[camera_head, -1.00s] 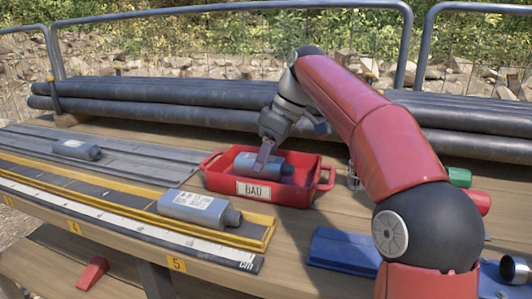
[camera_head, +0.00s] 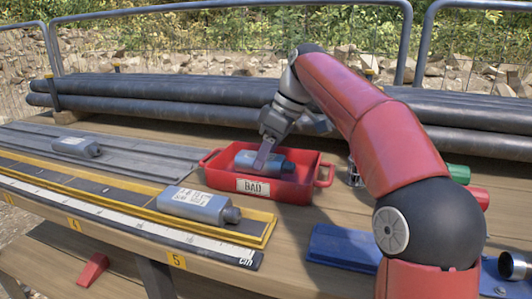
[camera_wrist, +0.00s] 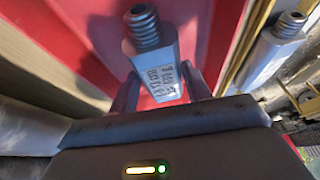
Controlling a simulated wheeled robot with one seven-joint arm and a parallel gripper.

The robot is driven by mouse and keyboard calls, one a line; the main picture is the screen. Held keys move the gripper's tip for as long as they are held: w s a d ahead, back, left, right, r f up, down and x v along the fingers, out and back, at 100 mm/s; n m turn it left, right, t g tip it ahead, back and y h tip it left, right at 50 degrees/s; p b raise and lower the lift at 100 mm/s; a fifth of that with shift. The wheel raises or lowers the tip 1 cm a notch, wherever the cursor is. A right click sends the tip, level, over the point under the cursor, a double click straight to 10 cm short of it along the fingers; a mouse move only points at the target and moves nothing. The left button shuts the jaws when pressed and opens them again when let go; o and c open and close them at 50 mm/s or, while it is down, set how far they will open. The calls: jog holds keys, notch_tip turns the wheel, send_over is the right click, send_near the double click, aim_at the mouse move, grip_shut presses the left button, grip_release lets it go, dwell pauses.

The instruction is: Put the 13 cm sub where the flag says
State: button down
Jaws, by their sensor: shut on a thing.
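A blue-grey bottle-shaped sub (camera_head: 277,163) lies in the red tray marked BAD (camera_head: 324,178). My gripper (camera_head: 263,157) reaches down into that tray and is shut on this sub. In the wrist view the sub (camera_wrist: 156,62), with a threaded neck and printed label, sits between my fingers (camera_wrist: 160,95). I cannot tell whether it touches the tray floor. A second sub (camera_head: 195,204) lies in the yellow-edged tray in front; it also shows in the wrist view (camera_wrist: 272,48). A third sub (camera_head: 76,147) lies on the grey ribbed tray at left. Label lengths are too small to read.
A ruler (camera_head: 120,227) marked in cm runs along the front edge, with numbered yellow tags. A red wedge (camera_head: 92,270) sits below it. A blue tray (camera_head: 345,247) lies at right, near green (camera_head: 457,173) and red cylinders. Black pipes (camera_head: 180,108) lie behind.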

jog(key=shift+f, duration=0.15)
dwell(0.3)
jog(key=shift+c, duration=1.3)
grip_release()
notch_tip(320, 180, up, 5)
jog(key=p, duration=0.4)
jog(key=shift+r, duration=0.95)
jog(key=shift+s, duration=0.15)
